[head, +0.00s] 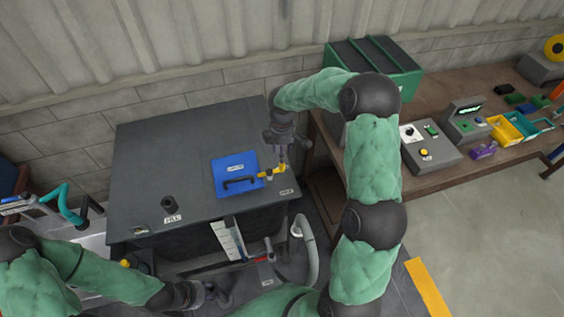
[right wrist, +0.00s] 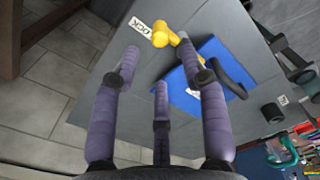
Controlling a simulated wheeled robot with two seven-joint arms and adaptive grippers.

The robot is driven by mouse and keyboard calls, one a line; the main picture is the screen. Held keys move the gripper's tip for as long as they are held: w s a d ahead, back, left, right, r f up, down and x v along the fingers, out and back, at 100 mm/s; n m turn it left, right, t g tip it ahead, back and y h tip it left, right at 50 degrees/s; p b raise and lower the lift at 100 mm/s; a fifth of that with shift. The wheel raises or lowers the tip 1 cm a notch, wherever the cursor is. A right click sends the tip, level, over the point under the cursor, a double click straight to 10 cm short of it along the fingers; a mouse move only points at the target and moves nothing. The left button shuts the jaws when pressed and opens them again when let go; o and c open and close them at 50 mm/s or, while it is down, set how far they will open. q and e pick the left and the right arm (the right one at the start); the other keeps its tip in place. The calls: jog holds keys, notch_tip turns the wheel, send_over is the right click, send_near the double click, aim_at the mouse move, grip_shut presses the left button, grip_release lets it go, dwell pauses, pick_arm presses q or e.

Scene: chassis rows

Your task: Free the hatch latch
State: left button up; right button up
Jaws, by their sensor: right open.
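The hatch is a blue panel (head: 222,166) with a black handle, set on top of a dark grey cabinet (head: 150,160). A yellow latch (head: 279,169) sits at the hatch's right edge. In the right wrist view the yellow latch (right wrist: 166,36) shows beyond the fingertips, beside the blue hatch (right wrist: 213,50). My right gripper (head: 283,157) is over the latch in the head view. Its fingers (right wrist: 165,72) are spread and empty in the right wrist view. Whether a finger touches the latch I cannot tell. My left gripper (head: 212,294) is low in front of the cabinet, its fingers unclear.
A black round knob (head: 169,204) stands on the cabinet top at left. A wooden bench (head: 440,162) with control boxes, a yellow bin (head: 505,129) and a green crate (head: 400,78) is at right. A grey hose (head: 308,250) hangs beside the cabinet's front right.

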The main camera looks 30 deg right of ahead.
notch_tip(320, 180, down, 9)
jog(key=shift+r, duration=0.2)
dwell(0.3)
grip_shut()
